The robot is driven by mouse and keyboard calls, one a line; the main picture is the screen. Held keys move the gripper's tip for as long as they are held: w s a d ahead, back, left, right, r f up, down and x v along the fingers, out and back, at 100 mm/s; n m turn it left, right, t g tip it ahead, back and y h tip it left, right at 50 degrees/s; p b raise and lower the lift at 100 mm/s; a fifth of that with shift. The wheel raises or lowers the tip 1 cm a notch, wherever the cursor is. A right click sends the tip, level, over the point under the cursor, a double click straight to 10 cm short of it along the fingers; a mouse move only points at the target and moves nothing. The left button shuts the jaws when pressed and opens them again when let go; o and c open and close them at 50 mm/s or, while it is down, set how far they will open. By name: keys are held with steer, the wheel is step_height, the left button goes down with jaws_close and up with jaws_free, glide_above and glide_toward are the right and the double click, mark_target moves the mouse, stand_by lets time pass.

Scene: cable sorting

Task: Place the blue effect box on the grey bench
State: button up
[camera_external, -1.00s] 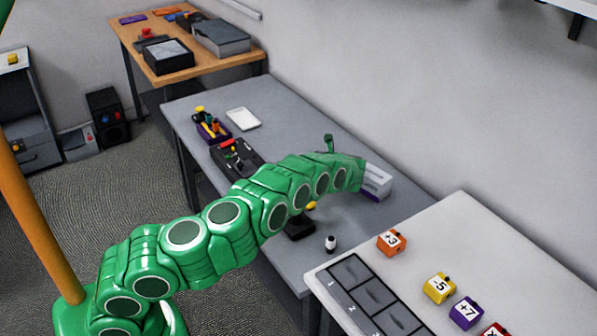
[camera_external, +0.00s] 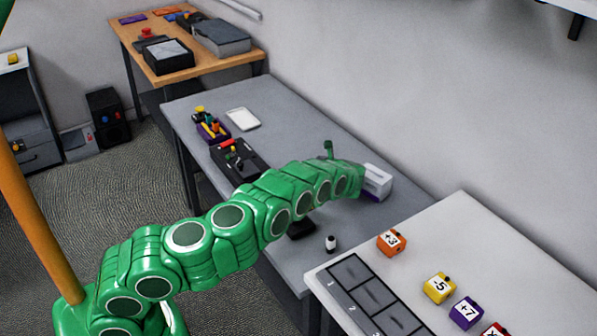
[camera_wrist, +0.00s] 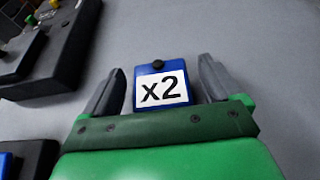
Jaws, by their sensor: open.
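The blue effect box (camera_wrist: 160,68) carries a white "x2" label and a dark knob. In the wrist view it lies between the two fingers of my gripper (camera_wrist: 160,78), over a grey surface. My gripper is open, with a finger on each side of the box and small gaps visible. The box appears to rest on the grey surface, but its underside is hidden. In the external view the grey bench (camera_external: 285,120) runs along the wall, and my arm reaches over it.
The pale table (camera_external: 470,225) at right holds numbered slots and several coloured boxes.

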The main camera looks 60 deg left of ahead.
steer(key=shift+r, duration=0.15)
steer(key=v, duration=1.2)
